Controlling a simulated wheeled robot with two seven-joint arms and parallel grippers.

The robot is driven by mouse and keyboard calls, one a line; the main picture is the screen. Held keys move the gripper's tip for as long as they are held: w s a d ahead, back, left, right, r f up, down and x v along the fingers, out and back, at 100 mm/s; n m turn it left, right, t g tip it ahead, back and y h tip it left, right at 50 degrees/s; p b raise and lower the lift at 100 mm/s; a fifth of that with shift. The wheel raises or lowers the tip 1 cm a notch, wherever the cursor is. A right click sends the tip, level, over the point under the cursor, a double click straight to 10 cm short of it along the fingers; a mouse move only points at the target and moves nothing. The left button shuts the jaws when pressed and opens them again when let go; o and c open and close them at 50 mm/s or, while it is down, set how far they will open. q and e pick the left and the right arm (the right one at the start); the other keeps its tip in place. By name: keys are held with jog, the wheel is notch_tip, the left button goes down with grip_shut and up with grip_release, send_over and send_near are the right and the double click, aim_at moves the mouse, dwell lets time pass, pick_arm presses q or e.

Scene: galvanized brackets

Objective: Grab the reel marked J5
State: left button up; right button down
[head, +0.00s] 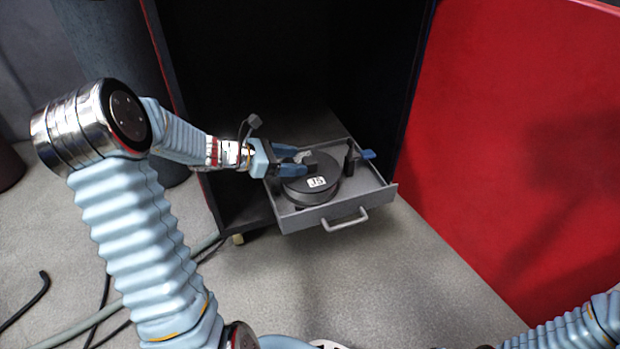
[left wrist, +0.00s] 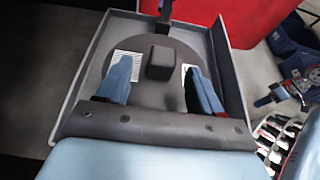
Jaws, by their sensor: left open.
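The reel marked J5 (head: 312,190) is a dark round drum lying flat in an open grey drawer (head: 330,212). Its white label faces up and toward the front. My left gripper (head: 304,161) is open over the reel's top, its blue fingers reaching in from the left. In the left wrist view, a dark block-like knob (left wrist: 160,62) rises from the middle of the reel (left wrist: 140,45). The two fingers of the left gripper (left wrist: 158,66) stand on either side of it, with a gap on both sides. Part of the right arm shows low right in the head view; its gripper is not clear.
The drawer sticks out of a dark cabinet, with a handle (head: 345,220) in front. A dark upright post (head: 350,160) stands near the drawer's right wall. A red panel (head: 510,130) is to the right. Dark cables lie on the floor at left.

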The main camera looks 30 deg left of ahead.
aim_at(303, 162)
pick_arm(q)
jog(key=x, duration=0.3)
jog(key=shift+w+d+f+b, duration=0.1)
jog(key=shift+d+f+b, duration=0.05)
jog(key=shift+d+b, duration=0.15)
jog(key=shift+c, duration=0.5)
grip_shut()
dwell(0.6)
